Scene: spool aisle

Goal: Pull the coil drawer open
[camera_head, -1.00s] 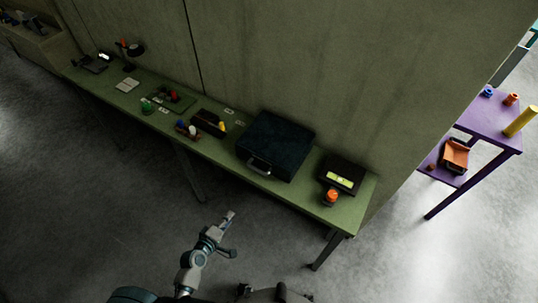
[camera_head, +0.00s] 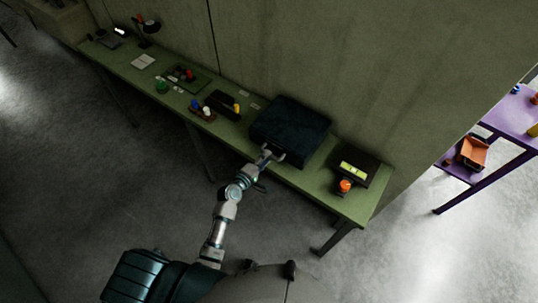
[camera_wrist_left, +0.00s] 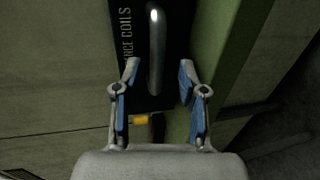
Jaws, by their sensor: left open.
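The coil drawer (camera_head: 292,124) is a dark blue-black box on the green bench, closed as far as I can see. Its front shows in the left wrist view (camera_wrist_left: 128,62) with white lettering ending in "COILS". Its metal bar handle (camera_wrist_left: 156,48) stands upright in that view. My left gripper (camera_head: 268,155) is at the drawer's front by the handle. In the left wrist view its open fingers (camera_wrist_left: 158,73) lie either side of the handle's lower end, with gaps on both sides. I cannot tell whether the handle is fully between them in depth. My right gripper is not in view.
The green bench (camera_head: 322,184) runs along the wall. A black box with a lit yellow-green display (camera_head: 353,169) and an orange-topped item (camera_head: 345,186) stand right of the drawer. Small coloured parts lie to the left. A purple shelf (camera_head: 510,118) stands at far right. The floor before the bench is clear.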

